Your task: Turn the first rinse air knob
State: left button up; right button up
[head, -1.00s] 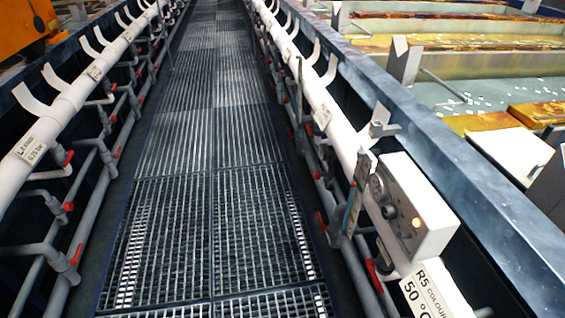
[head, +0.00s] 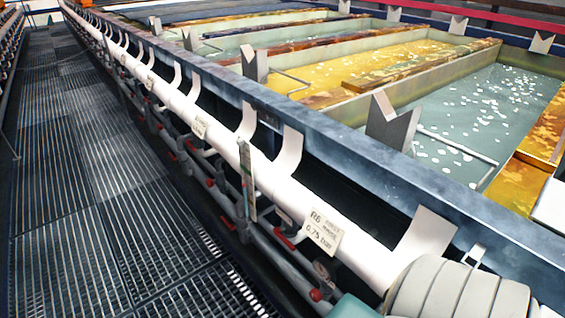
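A white label (head: 322,232) on the white pipe reads R6 and 0.75 bar; its small middle lines are too blurred to read. A red valve handle (head: 285,240) sits on the grey piping just left of and below this label. Another red handle (head: 316,295) is lower, near the bottom edge. I cannot tell which of these, if any, is the first rinse air knob. Neither of my grippers shows in the head view.
The white pipe (head: 225,143) runs along the dark tank wall (head: 330,137). Tanks with greenish and yellow liquid lie beyond. A grated walkway (head: 90,190) on the left is clear. A pale ribbed shape (head: 465,290) hides the pipe's near end.

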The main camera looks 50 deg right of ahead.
aim_at(315, 294)
jog(key=i+j+z, duration=0.1)
jog(key=i+z, duration=0.35)
jog(key=i+j+z, duration=0.25)
jog(key=i+z, duration=0.2)
jog(key=i+j+z, duration=0.4)
